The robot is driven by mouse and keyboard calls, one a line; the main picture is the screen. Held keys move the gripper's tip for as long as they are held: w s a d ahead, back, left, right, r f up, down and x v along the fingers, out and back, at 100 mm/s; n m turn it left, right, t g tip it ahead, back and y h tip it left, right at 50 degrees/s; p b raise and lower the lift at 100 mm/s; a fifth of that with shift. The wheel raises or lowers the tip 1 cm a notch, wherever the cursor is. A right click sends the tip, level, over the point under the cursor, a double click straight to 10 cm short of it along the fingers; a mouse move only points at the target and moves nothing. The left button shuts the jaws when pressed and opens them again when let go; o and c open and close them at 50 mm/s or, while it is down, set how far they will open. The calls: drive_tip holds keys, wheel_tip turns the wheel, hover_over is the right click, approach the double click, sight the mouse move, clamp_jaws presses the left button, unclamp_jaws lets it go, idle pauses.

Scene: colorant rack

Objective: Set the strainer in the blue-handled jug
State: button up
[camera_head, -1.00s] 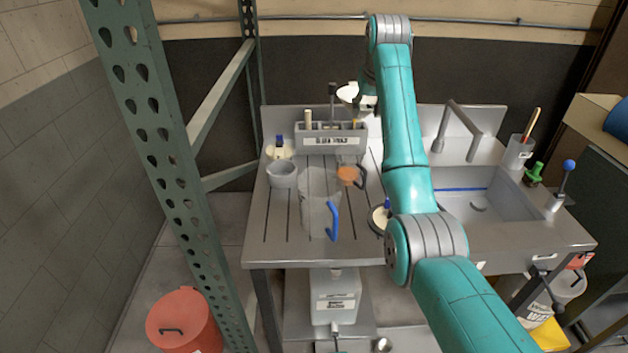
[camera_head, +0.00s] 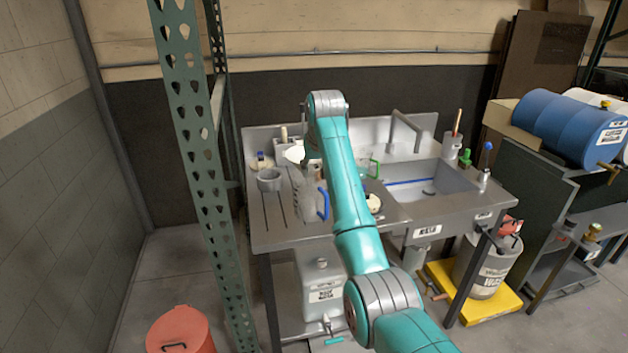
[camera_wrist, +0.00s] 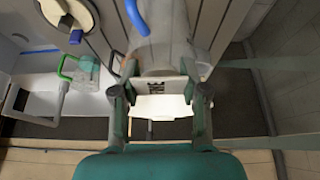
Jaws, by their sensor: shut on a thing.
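The blue-handled jug (camera_head: 308,203) is clear and stands upright on the slatted left part of the bench, its blue handle (camera_head: 324,205) facing front right. It also shows in the wrist view (camera_wrist: 165,52), beyond the fingers. My arm hides the gripper in the head view. The strainer looks apart from the jug.
A green-handled jug (camera_head: 367,168) and a round tin (camera_head: 374,203) are right of my arm. The sink (camera_head: 430,180) lies further right. A green rack post (camera_head: 195,130) stands at the left.

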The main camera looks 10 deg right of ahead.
sight(314, 186)
drive_tip(key=shift+f, duration=1.7)
drive_tip(key=shift+f, duration=0.65)
drive_tip(key=o, duration=0.8)
drive_tip(key=shift+c, duration=0.2)
drive_tip(key=shift+r, duration=0.55)
drive_tip(key=v, duration=1.2)
